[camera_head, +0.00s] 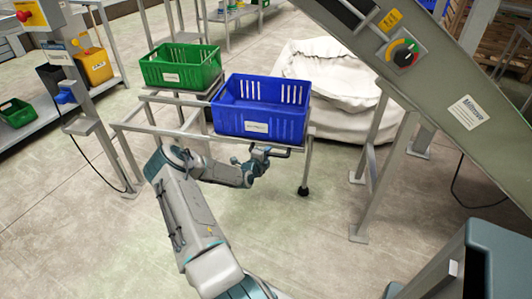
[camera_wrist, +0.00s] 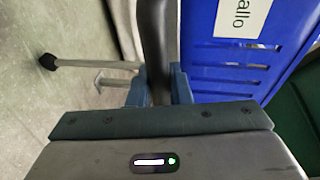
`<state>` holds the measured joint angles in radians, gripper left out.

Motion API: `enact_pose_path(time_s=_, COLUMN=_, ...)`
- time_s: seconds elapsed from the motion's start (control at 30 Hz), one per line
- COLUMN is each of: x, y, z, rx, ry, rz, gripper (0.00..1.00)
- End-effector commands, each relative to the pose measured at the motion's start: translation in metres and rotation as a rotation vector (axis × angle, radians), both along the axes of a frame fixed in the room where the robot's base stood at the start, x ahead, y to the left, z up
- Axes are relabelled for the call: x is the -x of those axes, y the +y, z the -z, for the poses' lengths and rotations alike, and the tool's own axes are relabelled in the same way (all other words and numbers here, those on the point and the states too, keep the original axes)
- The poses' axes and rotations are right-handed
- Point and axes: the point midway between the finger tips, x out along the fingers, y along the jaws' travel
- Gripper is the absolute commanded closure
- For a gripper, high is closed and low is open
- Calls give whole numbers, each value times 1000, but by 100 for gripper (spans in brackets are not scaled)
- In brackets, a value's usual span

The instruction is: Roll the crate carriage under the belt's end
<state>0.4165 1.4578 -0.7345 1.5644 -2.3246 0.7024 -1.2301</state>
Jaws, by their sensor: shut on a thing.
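The crate carriage (camera_head: 165,131) is a grey metal frame in the middle of the head view. My gripper (camera_head: 262,155) is at the carriage's front edge, below the blue crate. In the wrist view my gripper (camera_wrist: 157,90) is shut on a dark handle bar (camera_wrist: 155,40), next to the blue crate's labelled wall (camera_wrist: 230,60). The inclined conveyor (camera_head: 440,85) stands at the right on grey legs. Its belt surface is not clearly visible.
A white sack (camera_head: 335,75) stands behind the blue crate. The conveyor's legs (camera_head: 385,150) stand right of the carriage, with some bare floor (camera_head: 325,180) between. A bench and post (camera_head: 75,85) are at the left. A teal-grey box (camera_head: 495,260) is at the lower right.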

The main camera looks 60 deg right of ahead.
Motion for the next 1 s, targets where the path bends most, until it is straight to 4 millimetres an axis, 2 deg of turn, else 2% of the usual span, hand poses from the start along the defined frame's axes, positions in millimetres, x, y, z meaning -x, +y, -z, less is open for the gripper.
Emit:
enact_pose_path(time_s=0.47, x=8, y=-5, z=-1, rx=1, ry=0, rz=9, gripper=100)
enact_pose_path(time_s=0.5, x=8, y=-5, z=-1, rx=1, ry=0, rz=10, gripper=74)
enact_pose_path(time_s=0.53, x=8, y=-5, z=-1, rx=1, ry=0, rz=10, gripper=65)
enact_pose_path(time_s=0.57, x=8, y=-5, z=0, rx=0, ry=0, rz=10, gripper=61)
enact_pose_path(time_s=0.87, x=3, y=-1, z=0, rx=-1, ry=0, rz=2, gripper=61)
enact_pose_path(time_s=1.0, x=3, y=10, z=-3, rx=-3, ry=1, rz=2, gripper=61)
